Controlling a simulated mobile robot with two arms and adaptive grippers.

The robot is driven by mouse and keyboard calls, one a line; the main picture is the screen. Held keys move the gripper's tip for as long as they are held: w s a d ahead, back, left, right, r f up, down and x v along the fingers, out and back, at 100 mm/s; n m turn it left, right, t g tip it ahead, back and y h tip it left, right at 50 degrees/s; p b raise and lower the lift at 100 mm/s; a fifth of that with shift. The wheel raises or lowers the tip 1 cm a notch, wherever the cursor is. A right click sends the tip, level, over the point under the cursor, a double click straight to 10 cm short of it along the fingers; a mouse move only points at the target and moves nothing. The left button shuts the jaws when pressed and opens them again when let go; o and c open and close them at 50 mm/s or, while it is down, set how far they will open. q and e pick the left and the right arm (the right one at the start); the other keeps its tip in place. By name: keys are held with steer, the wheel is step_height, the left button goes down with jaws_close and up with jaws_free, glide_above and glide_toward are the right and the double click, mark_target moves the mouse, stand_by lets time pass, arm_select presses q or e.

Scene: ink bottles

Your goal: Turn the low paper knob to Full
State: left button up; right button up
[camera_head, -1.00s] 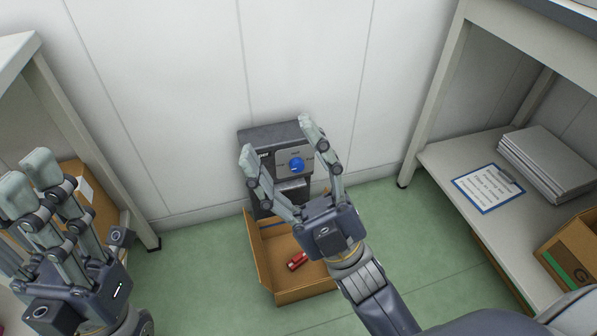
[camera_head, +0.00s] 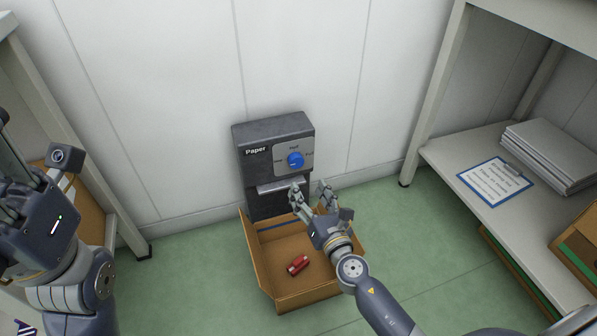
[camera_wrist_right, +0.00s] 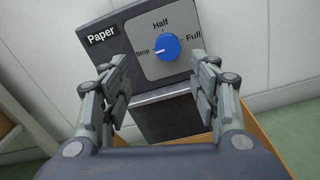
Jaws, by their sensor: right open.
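The blue paper knob (camera_head: 295,160) sits on a light grey plate on the dark machine labelled "Paper" (camera_head: 258,133). In the right wrist view the knob (camera_wrist_right: 167,47) has a white mark on its left side, pointing at "Stop". "Half" is above it and "Full" to its right. My right gripper (camera_head: 312,187) is open and empty, below and in front of the knob, apart from it. In the right wrist view its fingers (camera_wrist_right: 160,72) stand either side, below the knob. My left gripper (camera_head: 12,170) is at the left edge, its fingertips partly cut off.
An open cardboard box (camera_head: 276,290) with a red object (camera_head: 298,265) inside stands on the floor below the machine, under my right gripper. A shelf (camera_head: 460,158) at right holds a clipboard (camera_head: 494,183) and a grey stack (camera_head: 548,155). Green floor is clear between.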

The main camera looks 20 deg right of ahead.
mark_target(297, 163)
steer(key=shift+n+h, duration=0.3)
steer(key=w, duration=0.3)
steer(key=w+b, duration=0.1)
steer(key=w, duration=0.7)
steer(key=shift+d+f, duration=0.25)
steer(key=c, duration=1.1)
